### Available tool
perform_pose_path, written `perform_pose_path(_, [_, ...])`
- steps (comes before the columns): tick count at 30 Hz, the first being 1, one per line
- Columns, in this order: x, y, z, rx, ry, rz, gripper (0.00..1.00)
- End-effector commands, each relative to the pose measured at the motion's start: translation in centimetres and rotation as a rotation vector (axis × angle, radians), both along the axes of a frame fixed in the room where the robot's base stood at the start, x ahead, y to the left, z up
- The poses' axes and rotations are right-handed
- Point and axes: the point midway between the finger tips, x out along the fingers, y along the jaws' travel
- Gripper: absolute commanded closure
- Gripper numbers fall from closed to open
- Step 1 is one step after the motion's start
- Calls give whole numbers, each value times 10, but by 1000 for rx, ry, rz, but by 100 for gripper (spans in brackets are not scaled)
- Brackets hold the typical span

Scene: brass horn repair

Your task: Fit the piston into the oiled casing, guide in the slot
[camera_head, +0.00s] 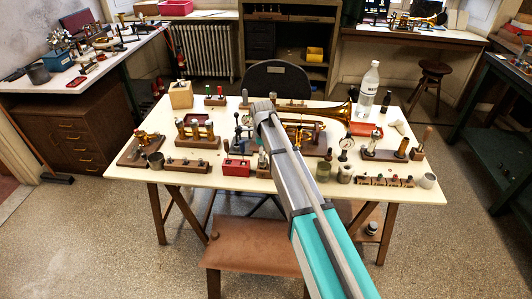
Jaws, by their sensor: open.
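A brass horn (338,113) lies at the back right of the cream work table, its bell to the right. More brass tubing on a dark wooden base (318,148) stands in front of it, partly hidden by my arm. A wooden rack (198,141) with several upright piston-like parts stands on the left half. I cannot tell which part is the piston or the oiled casing, and no slot or guide can be made out at this size. My arm reaches up from the lower right over the table's middle. My gripper does not show.
The table (135,172) is crowded. A red box (236,167) is near the front middle, small jars (345,174) right of my arm, a clear bottle (369,85) at the back right and a wooden block (181,96) at the back left. A brown seat (255,256) stands before the table.

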Motion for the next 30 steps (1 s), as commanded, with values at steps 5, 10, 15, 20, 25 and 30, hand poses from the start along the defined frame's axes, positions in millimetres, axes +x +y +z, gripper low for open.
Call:
perform_pose_path(5, [0, 0, -8, 0, 0, 0, 25])
perform_pose_path(10, [0, 1, -8, 0, 0, 1, 25])
perform_pose_path(15, [0, 1, -8, 0, 0, 1, 25])
perform_pose_path(20, [0, 1, -8, 0, 0, 1, 44])
perform_pose_path(25, [0, 1, -8, 0, 0, 1, 75])
perform_pose_path(30, [0, 1, -8, 0, 0, 1, 100])
